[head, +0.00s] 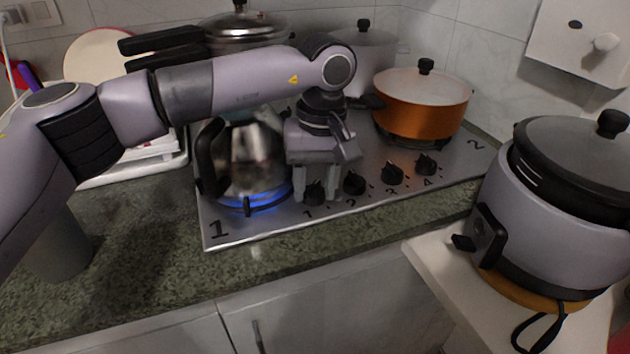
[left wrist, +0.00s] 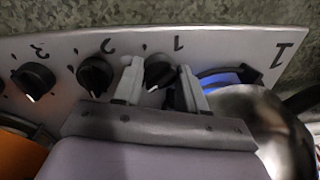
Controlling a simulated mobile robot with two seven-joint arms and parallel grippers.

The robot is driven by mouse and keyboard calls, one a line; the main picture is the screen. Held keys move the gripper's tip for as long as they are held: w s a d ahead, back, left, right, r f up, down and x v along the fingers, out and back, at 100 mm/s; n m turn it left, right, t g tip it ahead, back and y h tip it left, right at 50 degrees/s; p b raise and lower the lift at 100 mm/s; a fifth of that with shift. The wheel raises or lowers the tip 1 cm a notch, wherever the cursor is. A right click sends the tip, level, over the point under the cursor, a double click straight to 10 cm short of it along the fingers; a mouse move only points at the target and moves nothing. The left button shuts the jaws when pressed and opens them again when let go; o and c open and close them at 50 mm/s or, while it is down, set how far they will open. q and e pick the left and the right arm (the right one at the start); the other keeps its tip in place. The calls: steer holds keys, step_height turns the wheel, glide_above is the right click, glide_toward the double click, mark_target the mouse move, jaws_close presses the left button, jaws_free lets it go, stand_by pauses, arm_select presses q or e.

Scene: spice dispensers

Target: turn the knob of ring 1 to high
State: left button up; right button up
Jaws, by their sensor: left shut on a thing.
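The knob of ring 1 (head: 315,193) is a black knob at the left end of the row on the steel hob (head: 232,228), beside a printed 1. My left gripper (head: 316,187) points down over it with one finger on each side, shut on it. In the left wrist view the knob (left wrist: 159,73) sits between the two grey fingers, and a white mark shows on its lower side. Ring 1, at the front left, burns with a blue flame (head: 258,198) under a steel kettle (head: 240,158). The flame also shows in the left wrist view (left wrist: 222,79). My right gripper is not in view.
More black knobs (head: 392,174) stand close to the right of the gripper. An orange pot (head: 420,105) is at the back right, with steel and grey pots behind my arm. A rice cooker (head: 550,200) stands on a white board at right. The front counter strip (head: 330,245) is clear.

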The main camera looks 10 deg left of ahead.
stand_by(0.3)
arm_select(q)
steer(key=o, duration=1.1)
steer(key=shift+c, duration=0.2)
